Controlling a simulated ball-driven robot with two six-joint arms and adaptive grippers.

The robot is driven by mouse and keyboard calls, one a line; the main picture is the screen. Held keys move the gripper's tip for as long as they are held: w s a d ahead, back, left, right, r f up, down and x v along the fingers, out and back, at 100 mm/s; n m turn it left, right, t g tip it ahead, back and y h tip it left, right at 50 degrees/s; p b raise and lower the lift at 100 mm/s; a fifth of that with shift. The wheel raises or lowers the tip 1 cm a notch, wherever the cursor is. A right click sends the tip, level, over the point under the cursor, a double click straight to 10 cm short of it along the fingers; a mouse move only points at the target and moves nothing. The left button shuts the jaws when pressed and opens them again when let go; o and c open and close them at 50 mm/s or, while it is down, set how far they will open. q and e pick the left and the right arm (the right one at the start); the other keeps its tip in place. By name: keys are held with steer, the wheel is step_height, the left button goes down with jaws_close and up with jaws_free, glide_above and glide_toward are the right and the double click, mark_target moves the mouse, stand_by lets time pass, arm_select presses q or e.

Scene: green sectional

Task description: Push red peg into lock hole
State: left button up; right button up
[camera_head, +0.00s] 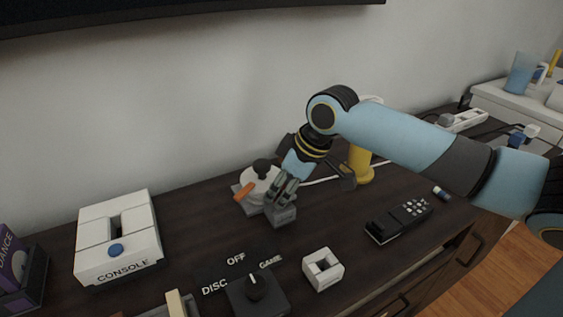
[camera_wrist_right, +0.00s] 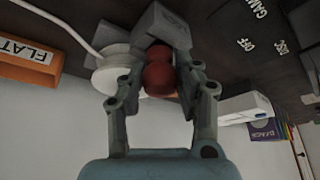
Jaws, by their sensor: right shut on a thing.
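My right gripper (camera_head: 284,189) points down at a small grey block (camera_head: 283,216) on the dark cabinet top. In the right wrist view the right gripper (camera_wrist_right: 160,78) is shut on the rounded red peg (camera_wrist_right: 158,78). The peg's far end meets or overlaps the grey block (camera_wrist_right: 160,24); I cannot tell how deep it sits, and no lock hole shows. In the head view the fingers hide the peg. My left gripper is not in view.
A white round piece (camera_head: 259,187) with a black knob and orange lever stands close beside the block. A yellow post (camera_head: 360,165) stands behind right. A white console box (camera_head: 118,240), black dial (camera_head: 256,292), white square ring (camera_head: 323,268) and black remote (camera_head: 399,220) surround it.

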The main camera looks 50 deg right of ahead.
steer(key=shift+f, duration=0.25)
steer(key=o, duration=1.1)
steer(key=shift+v, duration=6)
steer(key=shift+s, duration=0.1)
